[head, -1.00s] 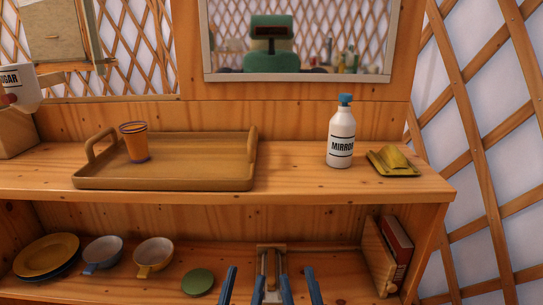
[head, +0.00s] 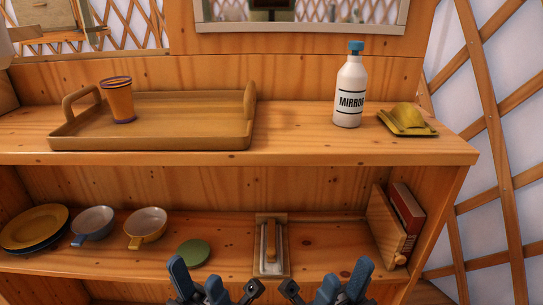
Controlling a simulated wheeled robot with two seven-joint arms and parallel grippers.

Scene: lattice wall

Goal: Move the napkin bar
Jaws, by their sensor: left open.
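The napkin bar (head: 271,240) is a narrow brown wooden piece. It lies lengthwise over a pale napkin holder (head: 259,262) on the lower shelf, near the middle. My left gripper (head: 212,284) is at the bottom edge, in front of and left of the holder. It is open and empty. My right gripper (head: 325,284) is at the bottom edge, right of the holder. Its blue fingers stand apart with nothing between them. Neither gripper visibly touches the bar.
A green disc (head: 193,253) lies close left of the holder. Cups (head: 147,226) and plates (head: 35,228) stand further left. Books (head: 406,214) lean at the right. Above, the top shelf (head: 290,150) carries a tray (head: 190,104), a bottle (head: 349,92) and a yellow item (head: 408,119).

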